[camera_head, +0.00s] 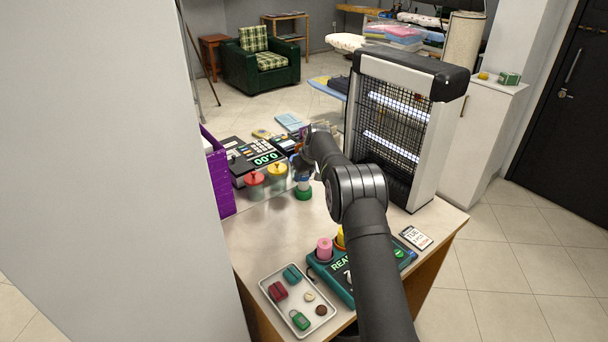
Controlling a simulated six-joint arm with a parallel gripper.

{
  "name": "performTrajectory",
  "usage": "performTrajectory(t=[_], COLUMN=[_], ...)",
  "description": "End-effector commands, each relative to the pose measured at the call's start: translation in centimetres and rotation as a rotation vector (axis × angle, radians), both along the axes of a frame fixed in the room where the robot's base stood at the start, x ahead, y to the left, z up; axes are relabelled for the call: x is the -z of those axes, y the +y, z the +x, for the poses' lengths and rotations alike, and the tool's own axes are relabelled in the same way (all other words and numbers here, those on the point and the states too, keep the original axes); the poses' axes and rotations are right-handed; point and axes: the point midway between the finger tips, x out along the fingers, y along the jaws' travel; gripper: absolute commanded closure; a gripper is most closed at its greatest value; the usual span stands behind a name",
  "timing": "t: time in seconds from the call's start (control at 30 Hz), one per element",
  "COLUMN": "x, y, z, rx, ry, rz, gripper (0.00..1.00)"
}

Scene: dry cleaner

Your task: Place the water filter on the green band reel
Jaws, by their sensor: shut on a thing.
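The green band reel (303,193) stands on the counter below my arm's far end, left of the large heater-like unit. My gripper (302,164) points down above it, partly hidden by my own wrist. It is shut on a small grey-blue piece, which appears to be the water filter (303,182). The piece is upright and directly over the green reel in this view. I cannot tell whether it touches the reel or hangs just above it.
A black and silver unit with lit tubes (398,125) stands close on the right. A scale (250,158) with red and yellow pieces is at the left. A teal device (340,278) and a tray of small items (274,311) are in front. A purple basket (219,181) borders the left.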

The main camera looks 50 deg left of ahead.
Motion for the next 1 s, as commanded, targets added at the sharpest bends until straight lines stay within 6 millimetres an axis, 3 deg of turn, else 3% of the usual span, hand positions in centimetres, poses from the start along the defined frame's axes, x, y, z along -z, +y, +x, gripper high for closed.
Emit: performTrajectory(t=[0.27,0.3,0.4,0.73,1.0], x=[0.2,0.3,0.2,0.0,-3.2], y=[0.0,0.0,0.0,0.0,-1.2], z=[0.0,0.0,0.0,0.0,0.0], rx=[0.0,0.0,0.0,0.0,0.001], ry=[0.0,0.0,0.0,0.0,-0.001], rz=[0.001,0.001,0.001,0.001,0.003], gripper=[0.88,0.61,0.41,0.41,0.41])
